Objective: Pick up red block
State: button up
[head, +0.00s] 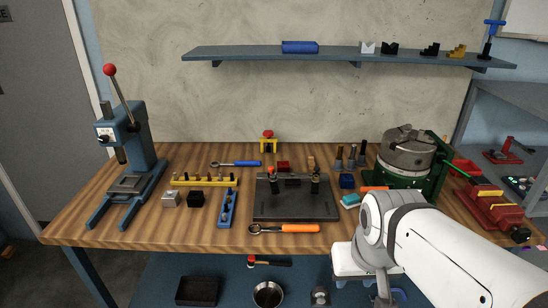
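A small red block (283,166) sits on the wooden workbench (145,222), just behind the black fixture plate (295,208). Its lower part is partly hidden by the fixture. My white arm reaches in from the lower right, over the bench's front edge. My gripper (383,292) seems to be at the bottom of the picture, below the bench top and well away from the red block. Its fingers are too small and cut off to tell whether they are open or shut.
A blue press (128,150) stands at the left; a chuck on a green base (408,152) stands right. An orange-handled ratchet (285,228) lies in front of the fixture. A yellow-red clamp (268,142) stands behind, and a shelf (340,56) hangs above.

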aim_at(282, 166)
jog(key=z, duration=0.15)
jog(key=i, duration=0.95)
jog(key=u, duration=0.1)
